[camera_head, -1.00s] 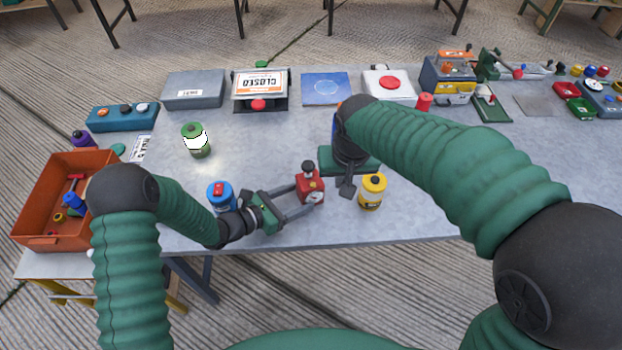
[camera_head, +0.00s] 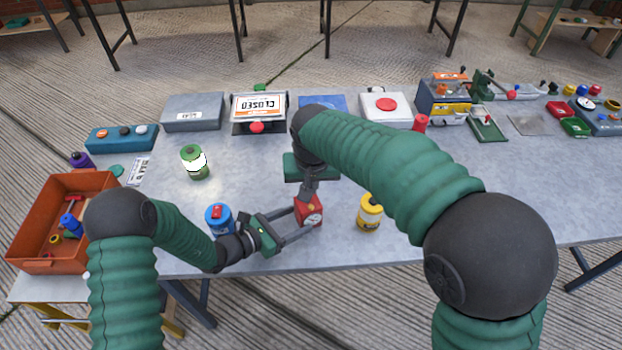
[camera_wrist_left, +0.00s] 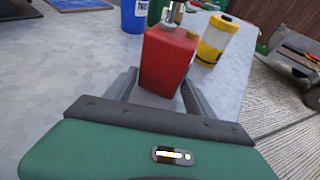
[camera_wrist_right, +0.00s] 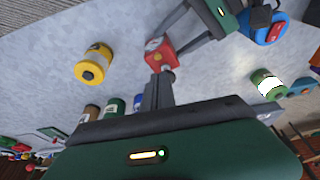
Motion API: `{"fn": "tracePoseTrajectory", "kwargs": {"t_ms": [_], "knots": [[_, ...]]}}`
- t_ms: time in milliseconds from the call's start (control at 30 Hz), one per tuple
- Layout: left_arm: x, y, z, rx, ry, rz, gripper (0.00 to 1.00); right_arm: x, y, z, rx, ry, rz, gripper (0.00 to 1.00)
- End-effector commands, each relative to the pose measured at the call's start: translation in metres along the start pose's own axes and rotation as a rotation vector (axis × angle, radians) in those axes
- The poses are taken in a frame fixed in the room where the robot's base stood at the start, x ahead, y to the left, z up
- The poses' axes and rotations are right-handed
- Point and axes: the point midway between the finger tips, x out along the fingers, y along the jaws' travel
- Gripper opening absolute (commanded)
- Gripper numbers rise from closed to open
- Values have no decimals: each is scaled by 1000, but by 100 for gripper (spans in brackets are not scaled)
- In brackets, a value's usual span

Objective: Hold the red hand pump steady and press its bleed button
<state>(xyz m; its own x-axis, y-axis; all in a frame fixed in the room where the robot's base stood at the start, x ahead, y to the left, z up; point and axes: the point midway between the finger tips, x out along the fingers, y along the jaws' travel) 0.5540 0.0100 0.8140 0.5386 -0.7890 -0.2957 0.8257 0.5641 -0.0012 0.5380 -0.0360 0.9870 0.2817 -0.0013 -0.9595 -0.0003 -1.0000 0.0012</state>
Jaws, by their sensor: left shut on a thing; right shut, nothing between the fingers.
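The red hand pump (camera_head: 309,210), a small red block with a round dial, stands near the table's front edge. My left gripper (camera_head: 301,221) is shut on its body from the left; the left wrist view shows a finger on each side of the red body (camera_wrist_left: 167,60). My right gripper (camera_head: 308,194) is shut and points down at the top of the pump. In the right wrist view its closed fingertips (camera_wrist_right: 157,78) are at the pump's top (camera_wrist_right: 160,55). The button is hidden behind the fingertips, and I cannot tell whether they touch it.
A yellow canister (camera_head: 369,212) stands right of the pump, and a blue one (camera_head: 219,218) stands left, beside my left wrist. A green canister (camera_head: 194,161) is farther back. An orange bin (camera_head: 40,224) is at the far left. The right front of the table is clear.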

Motion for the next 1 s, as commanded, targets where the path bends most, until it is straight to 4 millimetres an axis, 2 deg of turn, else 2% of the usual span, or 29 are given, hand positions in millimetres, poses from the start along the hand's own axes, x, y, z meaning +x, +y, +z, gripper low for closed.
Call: {"fn": "tracePoseTrajectory", "kwargs": {"t_ms": [33, 200, 333, 500, 800, 1000], "knots": [[0, 0, 0, 0, -1, 0, 40, 12, 0, 1, 0, -4, 2, 0], [0, 0, 1, 0, -1, 1, 40, 47, 0, 3, -1, -2, 1, 0], [0, 0, 0, 0, -1, 1, 40, 65, 0, 8, 0, 0, 0, 0], [0, 0, 0, 0, -1, 1, 40, 75, 0, 11, 0, 2, -1, 0], [0, 0, 0, 0, -1, 1, 40, 76, 0, 12, 0, 2, -1, 0], [0, 0, 0, 0, -1, 0, 40, 93, 0, 17, 0, -2, 1, 0]]}}
